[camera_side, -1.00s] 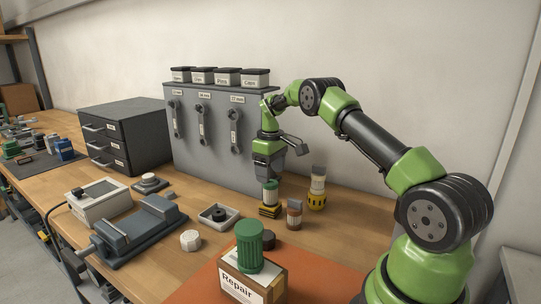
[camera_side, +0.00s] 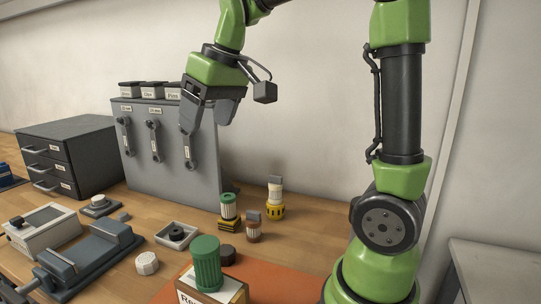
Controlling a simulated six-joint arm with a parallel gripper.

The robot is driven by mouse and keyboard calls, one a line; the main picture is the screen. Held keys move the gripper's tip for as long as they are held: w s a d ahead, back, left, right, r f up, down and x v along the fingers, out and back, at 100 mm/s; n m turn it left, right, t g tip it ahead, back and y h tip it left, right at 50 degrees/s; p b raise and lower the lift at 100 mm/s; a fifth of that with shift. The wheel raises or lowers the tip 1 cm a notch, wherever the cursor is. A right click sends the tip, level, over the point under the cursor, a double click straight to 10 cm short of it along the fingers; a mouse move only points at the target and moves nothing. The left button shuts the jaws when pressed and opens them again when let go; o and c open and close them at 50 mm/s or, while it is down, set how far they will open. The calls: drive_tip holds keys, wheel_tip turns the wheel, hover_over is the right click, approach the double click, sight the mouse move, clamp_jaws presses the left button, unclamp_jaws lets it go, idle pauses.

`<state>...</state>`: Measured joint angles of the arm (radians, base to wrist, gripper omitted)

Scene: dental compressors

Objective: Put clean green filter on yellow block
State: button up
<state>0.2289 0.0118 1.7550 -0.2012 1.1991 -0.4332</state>
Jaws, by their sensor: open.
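A filter with a green cap and a white ribbed body (camera_side: 228,205) stands upright on a yellow-and-black block (camera_side: 229,224) on the bench. My gripper (camera_side: 207,116) is open and empty, well above the block and a little to its left, in front of the grey tool panel. A larger, all-green ribbed filter (camera_side: 207,262) stands on a box labelled Repair, at the front.
A yellow round holder (camera_side: 276,212) with a white, grey-topped part and a small brown-and-white part (camera_side: 253,230) stand right of the block. A grey tool panel (camera_side: 172,170) rises behind.

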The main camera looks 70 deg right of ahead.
drive_tip(key=s+a+f+m+t+y, duration=0.1)
drive_tip(key=s+a, duration=0.2)
drive_tip(key=s, duration=0.4)
drive_tip(key=s+a+f+m+t, duration=0.1)
drive_tip(key=s+a+t, duration=0.1)
drive_tip(key=s+a, duration=0.2)
drive_tip(key=s, duration=0.3)
drive_tip(key=shift+a+f+y, duration=0.3)
drive_tip(key=shift+y, duration=0.1)
drive_tip(key=shift+s, duration=0.1)
